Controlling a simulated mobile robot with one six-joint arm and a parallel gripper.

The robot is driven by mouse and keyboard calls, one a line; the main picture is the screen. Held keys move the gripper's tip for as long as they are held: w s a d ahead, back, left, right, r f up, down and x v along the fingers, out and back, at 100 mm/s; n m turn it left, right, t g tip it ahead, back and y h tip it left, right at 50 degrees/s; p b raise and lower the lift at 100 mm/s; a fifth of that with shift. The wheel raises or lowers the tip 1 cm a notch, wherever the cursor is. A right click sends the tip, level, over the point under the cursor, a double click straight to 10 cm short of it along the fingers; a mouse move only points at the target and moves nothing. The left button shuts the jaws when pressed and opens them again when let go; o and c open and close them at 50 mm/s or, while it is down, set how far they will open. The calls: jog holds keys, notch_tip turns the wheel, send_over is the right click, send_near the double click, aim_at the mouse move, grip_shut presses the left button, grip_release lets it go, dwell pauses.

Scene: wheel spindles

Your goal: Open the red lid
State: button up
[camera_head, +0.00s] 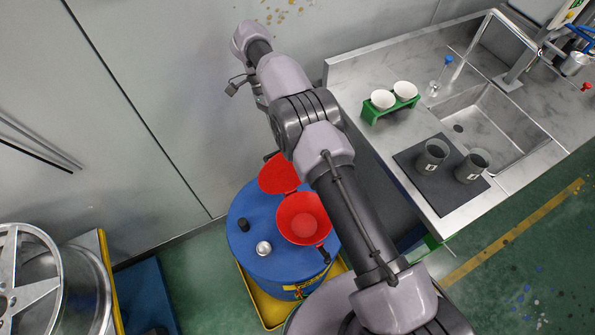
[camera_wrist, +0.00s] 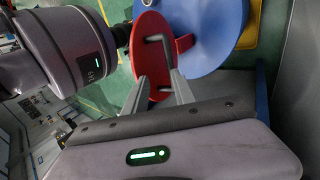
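The red lid (camera_head: 278,174) stands raised on the far side of a red funnel (camera_head: 303,222), whose round inside shows open from above. The funnel sits on top of a blue drum (camera_head: 262,268). In the wrist view, the lid (camera_wrist: 146,60) shows its outer face with a dark bent handle (camera_wrist: 163,40). My gripper (camera_wrist: 160,77) has its two grey fingers spread apart, with the tips close to the lid by the handle's lower end. Whether a finger touches the lid I cannot tell.
The drum stands in a yellow tray (camera_head: 262,309). A sink counter (camera_head: 440,118) on the right holds two dark cups on a mat and a green rack (camera_head: 388,107) with white cups. Wheels (camera_head: 85,285) stand at the lower left. A wall is behind the drum.

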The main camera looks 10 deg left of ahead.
jog(key=s+d, duration=0.3)
jog(key=s, duration=0.4)
jog(key=s+d+r, duration=0.1)
jog(key=s+d, duration=0.3)
jog(key=s, duration=0.3)
